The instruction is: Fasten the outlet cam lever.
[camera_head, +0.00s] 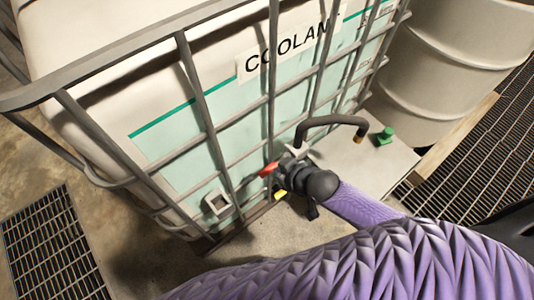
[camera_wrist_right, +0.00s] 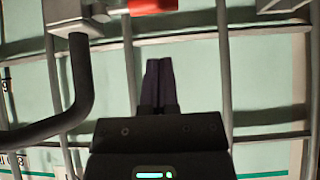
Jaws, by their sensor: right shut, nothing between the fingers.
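The outlet of the coolant tote shows in the head view low on the cage front. A red handle (camera_head: 268,168) sticks out to its left, and a small yellow piece (camera_head: 280,194) shows below it. I cannot tell which part is the cam lever. My right gripper (camera_head: 290,164) is at the outlet, partly hidden by my dark wrist. In the right wrist view its fingers (camera_wrist_right: 158,85) are shut and empty in front of the cage bars. The red handle (camera_wrist_right: 153,5) lies past the fingertips at the top edge, apart from them. My left gripper is not in view.
A dark bent hose (camera_head: 332,121) arches right of the outlet; in the wrist view it runs down the left side (camera_wrist_right: 80,85). A green cap (camera_head: 384,136) sits on the pale base. Cage bars (camera_head: 196,90) front the tote. A pale drum (camera_head: 440,70) stands at right.

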